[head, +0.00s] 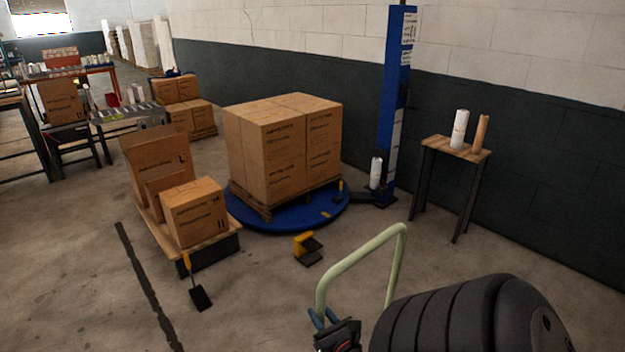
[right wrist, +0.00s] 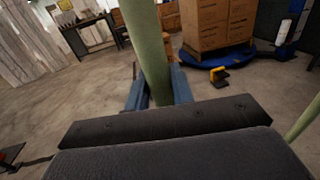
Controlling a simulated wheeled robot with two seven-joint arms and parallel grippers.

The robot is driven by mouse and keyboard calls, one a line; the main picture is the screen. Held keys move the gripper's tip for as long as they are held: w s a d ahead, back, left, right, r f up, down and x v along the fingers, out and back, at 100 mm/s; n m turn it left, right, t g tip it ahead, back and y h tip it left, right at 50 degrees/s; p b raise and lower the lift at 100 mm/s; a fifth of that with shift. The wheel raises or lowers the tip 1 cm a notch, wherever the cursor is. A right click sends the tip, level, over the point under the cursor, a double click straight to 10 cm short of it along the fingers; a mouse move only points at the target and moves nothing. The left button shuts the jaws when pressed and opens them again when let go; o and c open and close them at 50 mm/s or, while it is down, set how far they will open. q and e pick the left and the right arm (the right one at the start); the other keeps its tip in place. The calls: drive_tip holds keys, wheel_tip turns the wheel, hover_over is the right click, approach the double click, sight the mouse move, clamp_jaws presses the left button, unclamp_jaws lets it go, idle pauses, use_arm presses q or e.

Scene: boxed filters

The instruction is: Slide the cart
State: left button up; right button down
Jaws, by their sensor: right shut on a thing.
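A pale green tubular handle (head: 362,258), likely the cart's, rises at the lower middle of the head view. Its bed is not visible. My right gripper (head: 322,318) is shut on the handle's left post, low down near the bottom edge. In the right wrist view the blue fingers (right wrist: 157,88) close on either side of the green post (right wrist: 147,50). Another green tube shows at that view's right edge (right wrist: 305,118). My left gripper is not in view.
Large boxes (head: 285,150) stand on a pallet on a blue round turntable (head: 290,216) beside a blue column (head: 393,100). A low platform (head: 212,246) with boxes stands left. A yellow-and-black object (head: 307,247) and a small table (head: 452,148) are near.

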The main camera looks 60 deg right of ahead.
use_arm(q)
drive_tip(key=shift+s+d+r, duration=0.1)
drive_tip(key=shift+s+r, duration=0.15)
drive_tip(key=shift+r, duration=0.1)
use_arm(e)
drive_tip(key=shift+v, duration=0.75)
drive_tip(key=shift+d, duration=0.1)
drive_tip(key=c, duration=1.3)
unclamp_jaws()
drive_tip(key=shift+s, duration=0.1)
drive_tip(key=shift+o, duration=0.2)
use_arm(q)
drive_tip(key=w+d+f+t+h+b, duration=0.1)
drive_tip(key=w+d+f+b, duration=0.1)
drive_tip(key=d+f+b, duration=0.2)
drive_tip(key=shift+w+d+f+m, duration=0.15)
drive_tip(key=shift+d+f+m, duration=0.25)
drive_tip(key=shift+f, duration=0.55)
use_arm(e)
drive_tip(key=v, duration=0.8)
